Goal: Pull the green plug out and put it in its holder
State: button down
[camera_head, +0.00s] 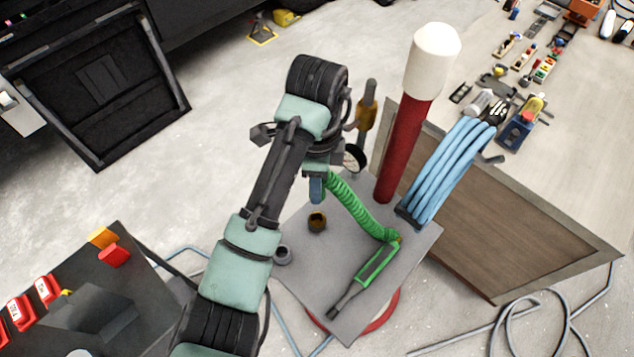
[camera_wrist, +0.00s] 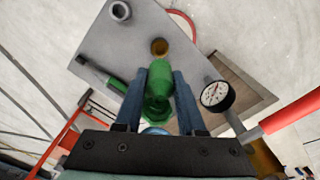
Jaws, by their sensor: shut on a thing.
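My gripper (camera_head: 317,190) has blue fingers and is shut on the green plug (camera_wrist: 159,78), which shows between the fingers in the wrist view. The plug is above the grey plate (camera_head: 335,285). A green coiled hose (camera_head: 352,205) runs from the gripper down to the plate's right part. A brass-coloured socket (camera_head: 317,221) on the plate is empty and apart from the plug; it also shows in the wrist view (camera_wrist: 159,47). A grey ring-shaped socket (camera_head: 283,255) stands to its left. I cannot tell which is the plug's holder.
A green-handled tool (camera_head: 375,270) lies on the plate. A red post with a white cap (camera_head: 432,55) and blue hoses (camera_head: 450,170) stand to the right. A round gauge (camera_wrist: 217,95) is close right of the fingers. A box with red switches (camera_head: 85,300) is at lower left.

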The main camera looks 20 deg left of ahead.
jog(key=shift+r+p, duration=2.2)
jog(key=shift+r, duration=0.1)
jog(key=shift+d+f, duration=0.1)
jog(key=shift+f, duration=0.05)
